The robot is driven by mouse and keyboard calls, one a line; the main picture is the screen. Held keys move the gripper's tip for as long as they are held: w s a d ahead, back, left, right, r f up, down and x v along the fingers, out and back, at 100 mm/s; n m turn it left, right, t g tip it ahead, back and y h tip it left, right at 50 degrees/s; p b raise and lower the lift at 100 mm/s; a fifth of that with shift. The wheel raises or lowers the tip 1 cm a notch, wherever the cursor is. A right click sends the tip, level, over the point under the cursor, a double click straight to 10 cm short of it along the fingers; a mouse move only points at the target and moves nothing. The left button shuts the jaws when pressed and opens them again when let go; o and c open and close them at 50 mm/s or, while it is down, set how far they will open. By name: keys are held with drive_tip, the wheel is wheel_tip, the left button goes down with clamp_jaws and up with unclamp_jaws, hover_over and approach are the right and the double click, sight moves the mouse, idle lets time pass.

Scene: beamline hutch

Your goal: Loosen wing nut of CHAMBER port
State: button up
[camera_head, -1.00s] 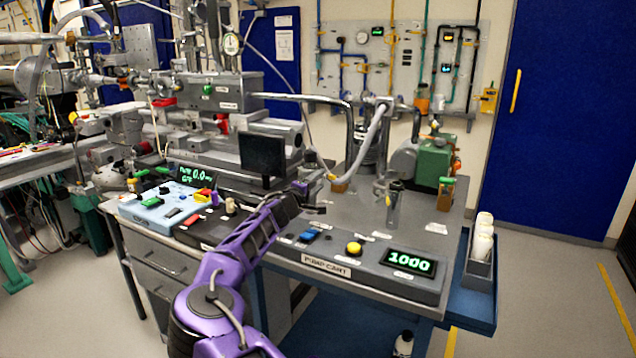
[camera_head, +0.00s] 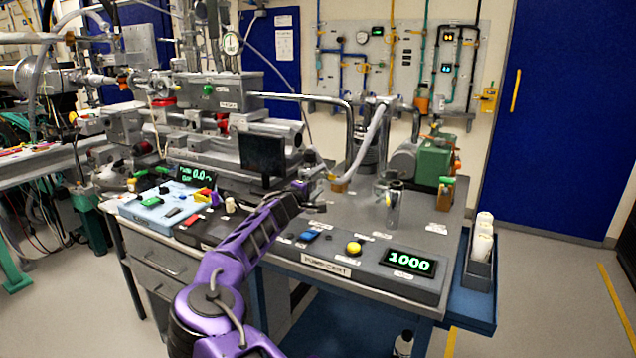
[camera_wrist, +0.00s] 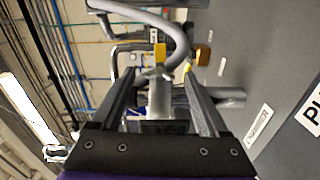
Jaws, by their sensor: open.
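My gripper (camera_head: 318,190) is at the end of my purple arm, over the middle of the pump cart top. In the wrist view its two fingers (camera_wrist: 161,82) are spread apart. A grey hose (camera_head: 370,145) curves down toward the gripper, and its end fitting (camera_wrist: 157,74) shows between or just beyond the fingertips in the wrist view. I cannot tell whether the fingers touch it. A yellow tab (camera_wrist: 160,55) stands beyond it. No wing nut can be made out clearly. A small label (camera_wrist: 258,125) lies on the cart top, its print too blurred to be sure of.
A black screen (camera_head: 262,154) stands just left of the gripper. A metal cylinder (camera_head: 386,205) stands to its right. The pump cart (camera_head: 330,266) has a front panel with a yellow button (camera_head: 354,248) and a display (camera_head: 407,262) reading 1000. A green pump (camera_head: 433,160) is behind.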

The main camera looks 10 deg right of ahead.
drive_tip(key=shift+a, duration=0.1)
drive_tip(key=v, duration=1.7)
drive_tip(key=shift+s, duration=0.15)
drive_tip(key=shift+r, duration=0.1)
